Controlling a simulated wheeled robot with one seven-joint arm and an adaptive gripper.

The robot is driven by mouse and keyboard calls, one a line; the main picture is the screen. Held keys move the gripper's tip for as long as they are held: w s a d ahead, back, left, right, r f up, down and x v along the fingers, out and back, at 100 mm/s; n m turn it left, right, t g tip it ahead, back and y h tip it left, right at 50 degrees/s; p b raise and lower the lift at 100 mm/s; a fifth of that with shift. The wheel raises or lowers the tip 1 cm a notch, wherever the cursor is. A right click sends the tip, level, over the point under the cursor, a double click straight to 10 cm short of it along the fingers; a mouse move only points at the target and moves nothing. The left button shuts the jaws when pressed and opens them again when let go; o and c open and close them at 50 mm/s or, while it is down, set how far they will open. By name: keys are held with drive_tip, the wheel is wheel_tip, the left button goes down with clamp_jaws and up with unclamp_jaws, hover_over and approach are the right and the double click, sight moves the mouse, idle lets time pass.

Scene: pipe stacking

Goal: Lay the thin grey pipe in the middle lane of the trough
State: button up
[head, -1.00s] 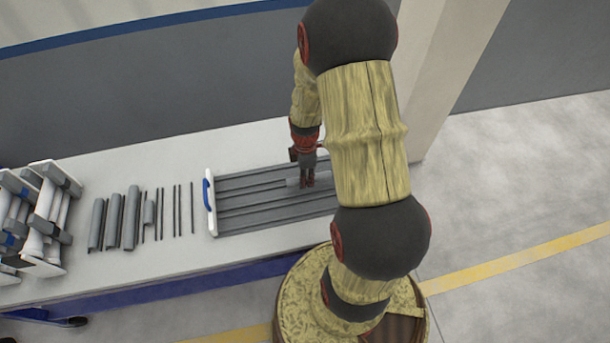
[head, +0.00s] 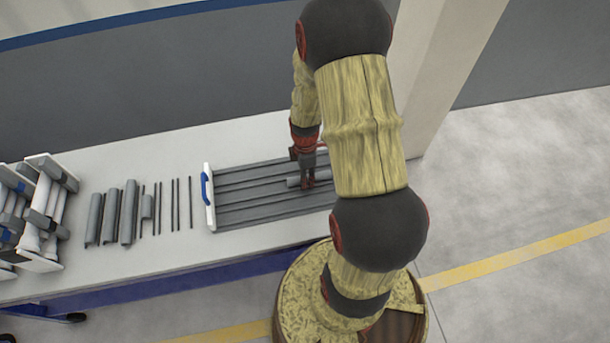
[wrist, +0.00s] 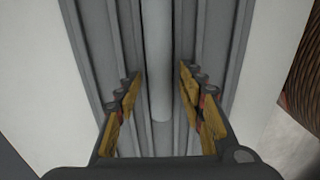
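The grey trough (head: 250,215) lies on the table, with parallel lanes and a white end plate. A thin grey pipe (head: 293,182) lies lengthwise at the trough, partly hidden by my arm in the head view. In the wrist view the pipe (wrist: 157,45) runs along what looks like the middle lane of the trough (wrist: 105,45), in line with the ridges. My gripper (head: 308,182) is low over the trough around the pipe's near end. In the wrist view my gripper (wrist: 160,88) has its fingers spread, with a gap on each side of the pipe.
Several other pipes (head: 128,213) and thin rods (head: 178,205) lie in a row on the white table (head: 150,260) left of the trough. A rack with pipes (head: 45,210) stands at the far left. A pillar (head: 430,90) rises behind the right end of the table.

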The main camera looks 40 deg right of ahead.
drive_tip(key=shift+o, duration=0.3)
wheel_tip(320, 180, up, 12)
idle(0.5)
idle(0.5)
drive_tip(key=s+a+r+m+t, duration=0.2)
drive_tip(key=s+a+r+m, duration=0.2)
drive_tip(key=a+r, duration=0.6)
drive_tip(key=s+a+r+m+t, duration=0.3)
drive_tip(key=a+r+m, duration=0.4)
drive_tip(key=a+r, duration=0.4)
wheel_tip(320, 180, up, 4)
drive_tip(key=shift+s+a+f+m+t, duration=0.1)
drive_tip(key=shift+s+a+m+t, duration=0.2)
drive_tip(key=shift+s, duration=0.35)
